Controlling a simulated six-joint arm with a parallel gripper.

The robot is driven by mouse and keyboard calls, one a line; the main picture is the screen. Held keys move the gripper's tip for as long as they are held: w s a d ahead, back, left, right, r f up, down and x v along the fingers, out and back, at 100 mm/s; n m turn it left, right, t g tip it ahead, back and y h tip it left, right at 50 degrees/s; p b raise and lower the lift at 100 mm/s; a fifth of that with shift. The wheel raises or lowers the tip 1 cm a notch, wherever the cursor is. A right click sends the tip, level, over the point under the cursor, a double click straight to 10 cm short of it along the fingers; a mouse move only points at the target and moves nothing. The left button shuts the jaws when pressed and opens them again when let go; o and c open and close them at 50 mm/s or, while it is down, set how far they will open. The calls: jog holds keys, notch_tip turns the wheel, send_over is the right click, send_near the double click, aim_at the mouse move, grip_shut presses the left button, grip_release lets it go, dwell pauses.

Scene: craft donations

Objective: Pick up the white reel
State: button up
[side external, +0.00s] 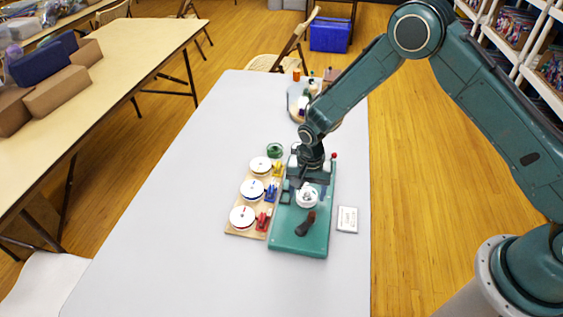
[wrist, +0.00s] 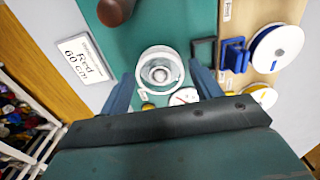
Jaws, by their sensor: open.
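The white reel (side external: 307,196) sits on the teal board (side external: 300,238), below my gripper (side external: 311,182). In the wrist view the white reel (wrist: 160,70) shows as a round white ring with a greyish hub, between the two fingertips in the picture. My gripper (wrist: 162,72) is open, its blue-grey fingers on either side of the reel. I cannot tell how far above the reel the fingertips are, or whether they touch it. The gripper partly hides the back of the board.
A wooden board (side external: 234,230) left of the teal board holds white-flanged reels (side external: 242,216) beside red, blue and yellow clips. A dark-handled lever (side external: 305,225) stands near the front. The table's front is clear.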

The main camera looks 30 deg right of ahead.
jog(key=shift+c, duration=0.2)
jog(key=c, duration=0.6)
jog(key=shift+o, duration=0.2)
jog(key=shift+r, duration=0.1)
jog(key=shift+r, duration=3.65)
